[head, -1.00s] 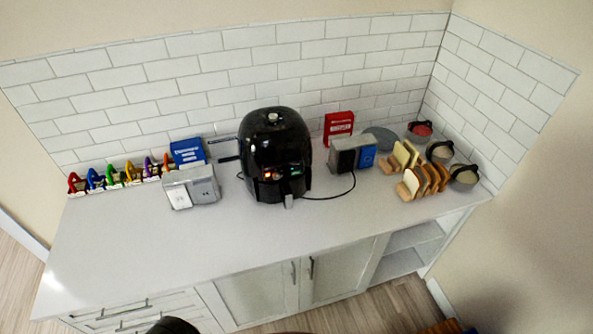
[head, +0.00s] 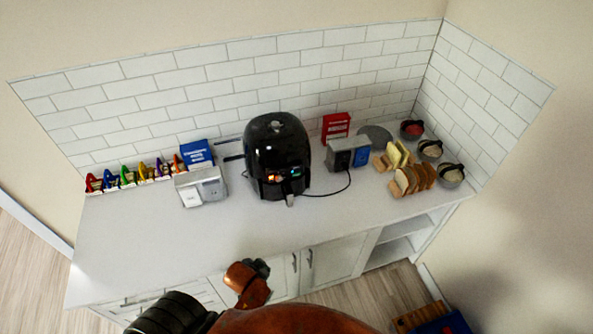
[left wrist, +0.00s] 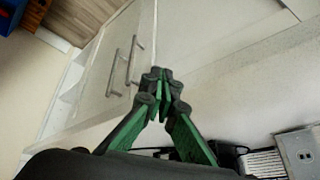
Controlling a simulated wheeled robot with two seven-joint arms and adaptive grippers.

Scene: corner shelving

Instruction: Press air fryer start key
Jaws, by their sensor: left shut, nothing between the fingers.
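The black air fryer (head: 277,150) stands upright on the white counter, against the tiled back wall. Its front panel (head: 284,174) shows small lit spots. The start key is too small to pick out. My left arm comes in at the bottom of the head view, and the dark end near my left gripper (head: 258,267) is in front of the counter's front edge, well short of the fryer. In the left wrist view, the green and black fingers of the left gripper (left wrist: 161,78) meet at their tips, with nothing between them. My right gripper is not in view.
A grey outlet box (head: 202,187) and a blue box (head: 196,153) stand left of the fryer. A second outlet box (head: 342,155), a red box (head: 336,127) and bread slices (head: 415,178) are to its right. A black cord runs right of the fryer. The front counter is clear.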

